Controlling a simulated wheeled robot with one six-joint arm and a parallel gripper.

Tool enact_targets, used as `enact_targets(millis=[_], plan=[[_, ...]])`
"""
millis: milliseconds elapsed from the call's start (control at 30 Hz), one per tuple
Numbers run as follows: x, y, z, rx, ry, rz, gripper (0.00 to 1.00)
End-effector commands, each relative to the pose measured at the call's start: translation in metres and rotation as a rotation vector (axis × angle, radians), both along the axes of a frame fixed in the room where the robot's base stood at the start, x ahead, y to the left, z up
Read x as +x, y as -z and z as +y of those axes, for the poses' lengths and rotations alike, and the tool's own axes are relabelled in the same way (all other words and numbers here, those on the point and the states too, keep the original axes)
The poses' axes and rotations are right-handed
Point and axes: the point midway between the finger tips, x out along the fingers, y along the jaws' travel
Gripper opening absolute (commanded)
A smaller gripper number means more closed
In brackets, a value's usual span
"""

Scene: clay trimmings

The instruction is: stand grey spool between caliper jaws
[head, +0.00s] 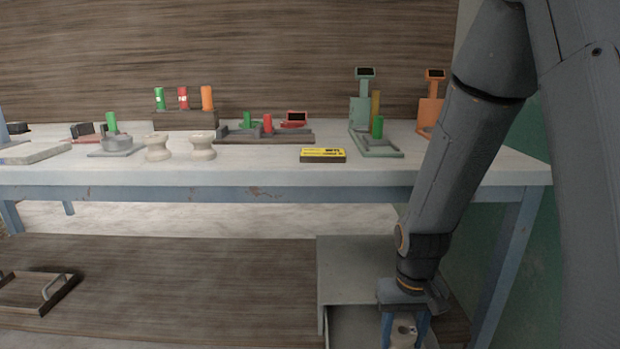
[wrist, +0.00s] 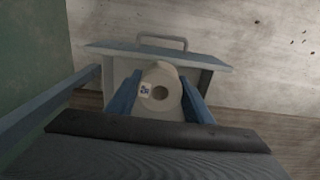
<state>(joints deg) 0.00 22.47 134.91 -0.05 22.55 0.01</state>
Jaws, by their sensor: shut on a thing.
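My gripper (head: 405,318) is low at the right in the head view, below the table top. Its blue fingers are shut on a pale grey spool (head: 403,334), held inside or just above an open drawer. In the wrist view the spool (wrist: 161,78) sits between the fingers, with its round hole and a small printed label showing. A long dark grey fixture (head: 225,138) with a green and a red piece on it lies mid-table; it may be the caliper, but its jaws are not clear from here.
The drawer (wrist: 205,80) has a handle (wrist: 161,40) and belongs to a grey cabinet (head: 357,270) under the table (head: 400,172). Two pale spools (head: 157,149) (head: 203,147), a yellow box (head: 323,155) and green and orange stands (head: 361,112) (head: 431,115) are on the table.

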Motion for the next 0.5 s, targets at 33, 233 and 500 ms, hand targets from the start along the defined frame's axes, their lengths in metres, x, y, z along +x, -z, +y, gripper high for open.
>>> enact_targets(millis=[33, 233, 500], plan=[[-0.002, -0.010, 0.000, 0.000, 0.000, 0.001, 0.17], [-0.004, -0.034, 0.000, 0.000, 0.001, 0.001, 0.17], [-0.007, -0.065, 0.000, 0.000, 0.001, 0.001, 0.17]])
